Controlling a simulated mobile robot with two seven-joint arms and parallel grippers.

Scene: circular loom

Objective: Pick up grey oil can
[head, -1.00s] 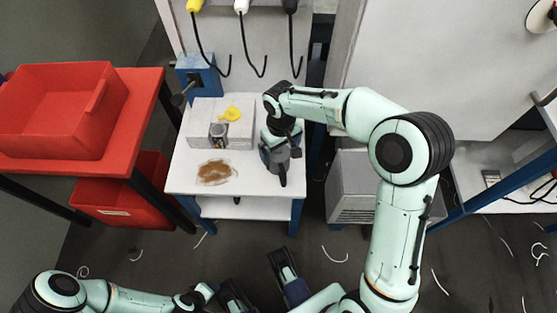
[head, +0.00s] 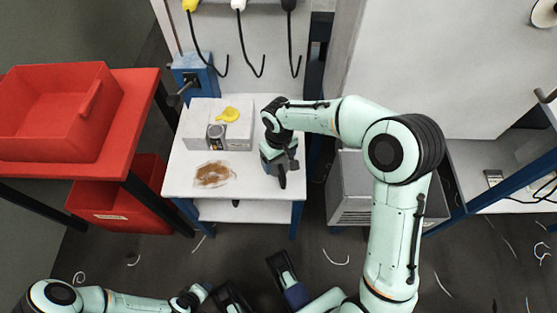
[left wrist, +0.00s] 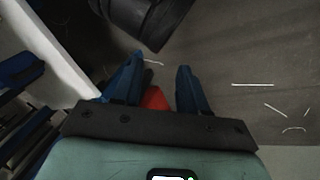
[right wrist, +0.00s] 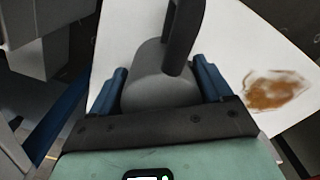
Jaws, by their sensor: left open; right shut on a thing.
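The grey oil can (right wrist: 158,82) is between the two blue fingers of my right gripper (right wrist: 162,88) in the right wrist view, with its dark handle or spout pointing up in the picture. In the head view my right gripper (head: 278,152) is over the right part of the small white table (head: 250,205), shut on the can, which is mostly hidden there. I cannot tell whether the can touches the table. My left gripper (left wrist: 150,88) is open and empty, away from the table above the floor.
A brown stain (head: 213,174) lies on the table. A red bin (head: 55,110) stands at the left. A grey cabinet (head: 350,200) is right of the table.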

